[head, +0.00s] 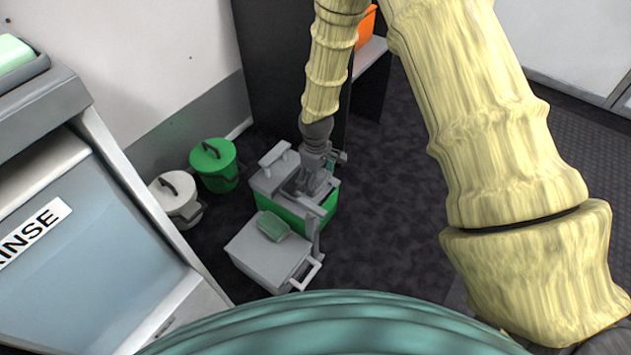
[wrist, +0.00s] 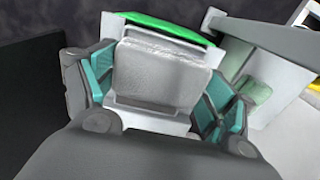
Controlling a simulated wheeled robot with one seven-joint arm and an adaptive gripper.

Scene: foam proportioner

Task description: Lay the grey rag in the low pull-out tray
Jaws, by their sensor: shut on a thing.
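My gripper (head: 318,178) hangs over the grey top of a green-sided box. In the wrist view its teal-padded fingers (wrist: 160,92) are shut on a pale grey, rough-surfaced piece that appears to be the grey rag (wrist: 155,72). The held piece is hard to make out in the head view. A low grey tray-like unit (head: 252,257) with a loop handle sits in front of the green box, at its lower left in the head view. A green pad (head: 272,226) lies on it and also shows in the wrist view (wrist: 256,91).
The green box (head: 283,214) stands below my gripper. A green lidded bucket (head: 216,168) and a white one (head: 178,200) stand by the wall. A cabinet marked RINSE (head: 95,245) fills the left. Dark floor (head: 385,200) to the right of the box is clear.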

